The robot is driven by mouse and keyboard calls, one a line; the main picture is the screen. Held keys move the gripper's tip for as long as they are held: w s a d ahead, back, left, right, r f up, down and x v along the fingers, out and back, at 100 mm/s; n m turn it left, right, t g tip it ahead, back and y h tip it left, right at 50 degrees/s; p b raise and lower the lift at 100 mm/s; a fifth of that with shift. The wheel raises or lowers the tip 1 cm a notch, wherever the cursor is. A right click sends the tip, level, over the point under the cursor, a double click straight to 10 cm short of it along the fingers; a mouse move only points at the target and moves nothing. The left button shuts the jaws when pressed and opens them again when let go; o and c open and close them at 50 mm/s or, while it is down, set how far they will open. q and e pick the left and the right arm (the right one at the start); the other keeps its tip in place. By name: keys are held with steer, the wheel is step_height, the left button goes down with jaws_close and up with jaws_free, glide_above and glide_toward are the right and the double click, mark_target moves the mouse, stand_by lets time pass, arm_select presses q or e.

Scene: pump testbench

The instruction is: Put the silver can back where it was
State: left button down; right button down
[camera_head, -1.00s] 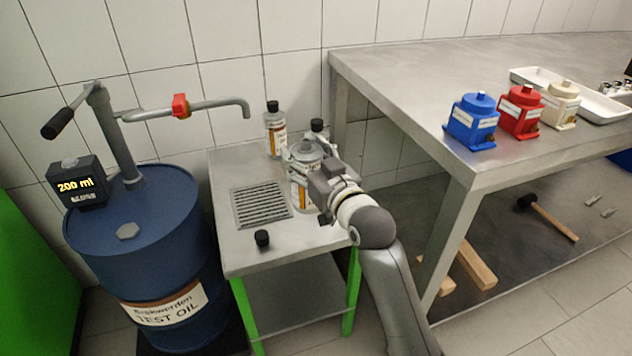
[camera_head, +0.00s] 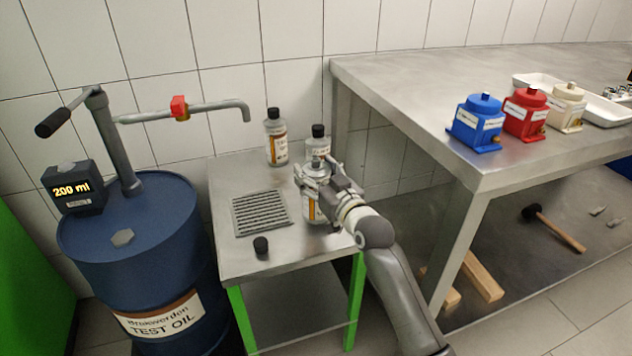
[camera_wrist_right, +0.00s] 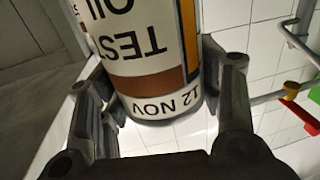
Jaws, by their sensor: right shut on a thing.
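The silver can (camera_head: 313,210) with a printed label is on the right side of the small steel table (camera_head: 232,180), to the right of the drain grate (camera_head: 262,213). My right gripper (camera_head: 318,190) is shut around it and partly hides it. I cannot tell whether its base touches the tabletop. The right wrist view shows the can (camera_wrist_right: 150,60) upside down in the picture, between the fingers of the right gripper (camera_wrist_right: 160,110), with "TEST" and "12 NOV" on its label. A black cap (camera_head: 261,246) lies near the table's front edge. My left gripper is not in view.
Two capped bottles stand behind the can: one (camera_head: 275,138) at the back and one (camera_head: 318,146) close behind it. A blue oil drum (camera_head: 150,235) with a spout (camera_head: 215,105) stands left. The workbench (camera_head: 400,95) rises at right, holding blue, red and cream pumps.

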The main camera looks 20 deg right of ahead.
steer(key=shift+f, duration=0.8)
steer(key=shift+c, duration=2)
jaws_free()
steer(key=shift+f+b, duration=0.2)
steer(key=shift+b, duration=0.1)
